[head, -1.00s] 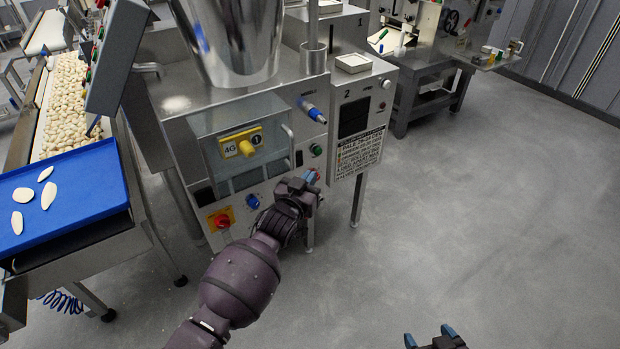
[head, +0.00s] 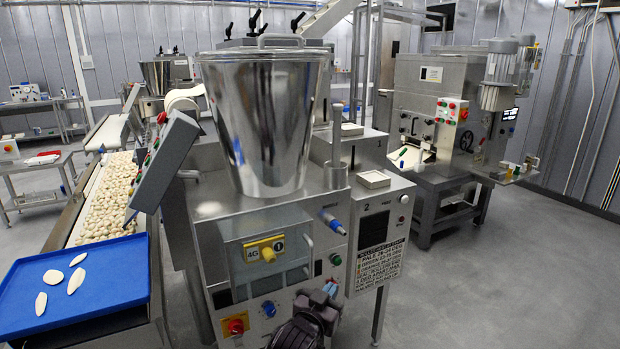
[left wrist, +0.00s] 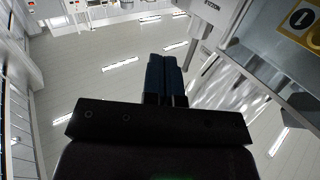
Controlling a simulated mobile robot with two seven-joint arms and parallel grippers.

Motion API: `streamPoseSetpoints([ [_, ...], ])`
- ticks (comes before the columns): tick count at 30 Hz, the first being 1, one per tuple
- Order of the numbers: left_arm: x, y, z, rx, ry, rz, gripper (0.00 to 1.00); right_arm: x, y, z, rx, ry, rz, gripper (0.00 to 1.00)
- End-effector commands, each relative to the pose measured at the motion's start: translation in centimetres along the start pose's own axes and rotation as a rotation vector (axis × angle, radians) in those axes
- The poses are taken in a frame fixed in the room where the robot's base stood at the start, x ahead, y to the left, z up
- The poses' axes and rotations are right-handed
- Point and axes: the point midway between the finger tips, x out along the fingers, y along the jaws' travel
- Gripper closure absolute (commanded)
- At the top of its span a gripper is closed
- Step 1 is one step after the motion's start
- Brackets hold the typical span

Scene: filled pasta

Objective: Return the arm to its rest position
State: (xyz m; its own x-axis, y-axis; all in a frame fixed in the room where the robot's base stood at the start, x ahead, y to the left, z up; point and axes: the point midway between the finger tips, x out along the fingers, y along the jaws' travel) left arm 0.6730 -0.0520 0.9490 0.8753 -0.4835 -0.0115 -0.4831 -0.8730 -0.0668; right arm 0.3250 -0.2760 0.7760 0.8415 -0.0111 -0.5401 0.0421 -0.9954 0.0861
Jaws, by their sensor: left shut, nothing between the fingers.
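My left gripper (head: 328,292) is at the bottom of the head view, in front of the lower panel of the steel machine (head: 290,215). Its dark arm comes up from the bottom edge. In the left wrist view its two blue-black fingers (left wrist: 162,62) lie together, shut, with nothing held. The machine's glazed cover with the yellow "4G 1" tag (head: 264,250) is up and left of the gripper, and part of it shows at the right of the wrist view. My right gripper is out of view.
A red rotary switch (head: 235,326) and blue knob (head: 268,309) are close left of the gripper. A blue tray (head: 110,290) with several pale pieces is at the left, beside a conveyor of filled pasta (head: 108,205). Grey floor (head: 470,290) is clear at the right.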

Motion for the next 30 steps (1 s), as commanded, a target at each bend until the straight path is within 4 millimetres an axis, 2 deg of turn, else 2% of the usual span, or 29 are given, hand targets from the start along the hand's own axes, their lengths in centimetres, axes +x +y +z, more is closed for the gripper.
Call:
streamPoseSetpoints([
  [1, -0.6, -0.8, -0.6, 0.002, 0.003, -0.016, 1.0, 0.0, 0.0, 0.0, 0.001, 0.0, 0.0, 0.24],
  [4, -2.3, -2.5, -0.8, -0.001, -0.006, -0.051, 1.0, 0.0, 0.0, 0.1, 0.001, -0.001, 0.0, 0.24],
  [11, -8.5, -6.5, 1.7, -0.02, -0.069, -0.145, 1.0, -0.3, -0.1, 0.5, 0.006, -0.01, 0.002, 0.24],
  [14, -12.3, -8.3, 3.5, -0.033, -0.111, -0.192, 1.0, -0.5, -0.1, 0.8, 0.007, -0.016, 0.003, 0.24],
  [21, -22.9, -11.5, 8.3, -0.058, -0.238, -0.303, 1.0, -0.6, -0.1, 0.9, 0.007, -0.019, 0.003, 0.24],
  [26, -30.4, -12.5, 11.2, -0.074, -0.329, -0.367, 1.0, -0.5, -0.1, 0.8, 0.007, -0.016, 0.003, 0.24],
  [30, -36.8, -12.5, 13.7, -0.087, -0.416, -0.414, 1.0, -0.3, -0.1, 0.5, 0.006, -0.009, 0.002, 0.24],
])
